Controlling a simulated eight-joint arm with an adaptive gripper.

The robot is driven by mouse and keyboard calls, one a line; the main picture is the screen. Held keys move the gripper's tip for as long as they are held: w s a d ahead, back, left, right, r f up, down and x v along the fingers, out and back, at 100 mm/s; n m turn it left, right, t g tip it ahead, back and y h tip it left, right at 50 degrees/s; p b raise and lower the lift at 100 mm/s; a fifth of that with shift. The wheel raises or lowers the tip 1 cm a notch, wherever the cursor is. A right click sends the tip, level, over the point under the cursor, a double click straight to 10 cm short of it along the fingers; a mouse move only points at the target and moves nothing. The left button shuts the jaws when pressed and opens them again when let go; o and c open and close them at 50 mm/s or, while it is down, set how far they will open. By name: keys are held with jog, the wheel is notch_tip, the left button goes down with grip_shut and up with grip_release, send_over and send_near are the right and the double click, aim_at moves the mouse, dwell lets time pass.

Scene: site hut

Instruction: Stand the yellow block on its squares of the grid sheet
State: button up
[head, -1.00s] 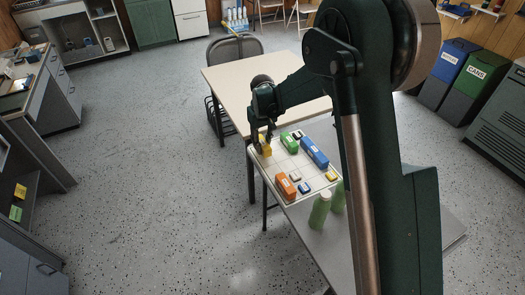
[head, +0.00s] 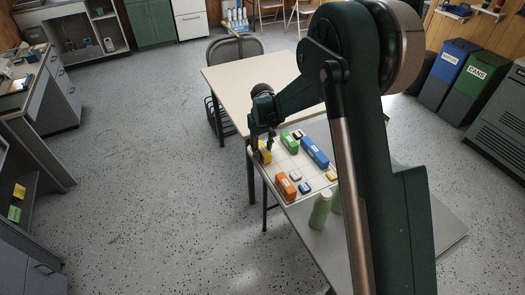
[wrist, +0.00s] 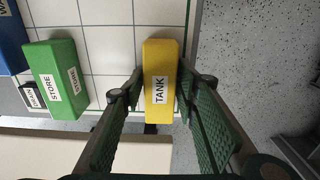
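The yellow block (head: 265,153), labelled TANK, is at the left corner of the white grid sheet (head: 285,165). In the wrist view the yellow block (wrist: 160,75) lies between the two fingers of my gripper (wrist: 160,75), lined up with the grid lines. Both fingertips appear to touch its sides, so the gripper looks shut on it. In the head view my gripper (head: 263,142) is above the block and partly hides it. I cannot tell if the block's underside touches the sheet.
A green STORE block (wrist: 55,78) and a blue block (head: 315,152) stand on the sheet. An orange block (head: 285,186) and several small tiles are there too. Green bottles (head: 320,208) stand by the sheet's near edge. A beige table (head: 235,85) adjoins behind.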

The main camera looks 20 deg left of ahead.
aim_at(264, 149)
jog(key=shift+o, duration=0.8)
jog(key=shift+r, duration=0.2)
notch_tip(264, 149, up, 12)
jog(key=p, duration=0.2)
dwell(0.5)
jog(key=s+d+r+m+t, duration=0.1)
jog(key=s+d+r, duration=0.2)
jog(key=d+r, duration=0.55)
jog(key=s+d+r+m+t+y, duration=0.15)
jog(key=s+d+r, duration=0.35)
jog(key=d, duration=0.6)
jog(key=s+d+r+m+t+h, duration=0.1)
jog(key=s+d+r+m, duration=0.1)
jog(key=d+r, duration=0.65)
jog(key=s+d+f+m+t, duration=0.1)
jog(key=s+d+m+t, duration=0.2)
jog(key=s+d, duration=1.8)
jog(key=s+m, duration=0.1)
jog(key=s, duration=0.2)
jog(key=shift+s+d+f+t, duration=0.25)
jog(key=shift+d+f+t, duration=0.05)
jog(key=shift+d+t, duration=0.05)
